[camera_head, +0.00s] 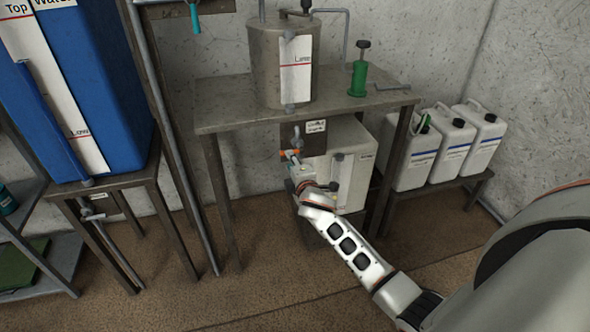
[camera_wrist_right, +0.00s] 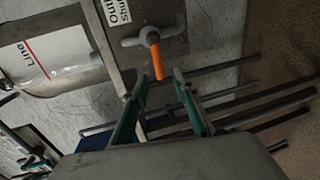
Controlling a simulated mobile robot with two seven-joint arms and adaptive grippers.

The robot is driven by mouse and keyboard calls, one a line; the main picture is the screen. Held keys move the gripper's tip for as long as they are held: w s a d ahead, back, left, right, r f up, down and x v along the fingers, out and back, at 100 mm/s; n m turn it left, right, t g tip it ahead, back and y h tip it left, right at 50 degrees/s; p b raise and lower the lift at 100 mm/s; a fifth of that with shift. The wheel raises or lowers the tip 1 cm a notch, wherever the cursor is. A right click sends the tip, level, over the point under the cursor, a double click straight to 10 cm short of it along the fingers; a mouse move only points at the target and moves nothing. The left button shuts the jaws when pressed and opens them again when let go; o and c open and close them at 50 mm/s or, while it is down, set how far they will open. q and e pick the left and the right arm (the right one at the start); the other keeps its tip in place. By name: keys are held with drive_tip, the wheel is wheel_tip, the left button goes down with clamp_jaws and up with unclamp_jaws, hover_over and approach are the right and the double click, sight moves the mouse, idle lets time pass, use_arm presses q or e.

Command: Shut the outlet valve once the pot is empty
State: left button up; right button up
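The pot, a grey metal cylinder (camera_head: 262,65), stands on the table with a gauge strip marked with a red line on its front. Its inside is hidden, and I cannot read a liquid level. The outlet valve's orange handle (camera_wrist_right: 156,62) hangs from a grey fitting beside a sign panel in the right wrist view. Contact is not clear. My left gripper is out of view.
A white container (camera_head: 348,175) stands below the table (camera_head: 225,122), behind my right arm. A green bottle-shaped item (camera_head: 358,80) is on the table. White canisters (camera_head: 455,140) stand at right. A blue tank (camera_head: 85,90) stands at left. Carpet at the front is clear.

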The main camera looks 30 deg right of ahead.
drive_tip(key=shift+v, duration=2.5)
drive_tip(key=p+v, duration=0.4)
drive_tip(key=v, duration=0.5)
drive_tip(key=shift+r, duration=0.1)
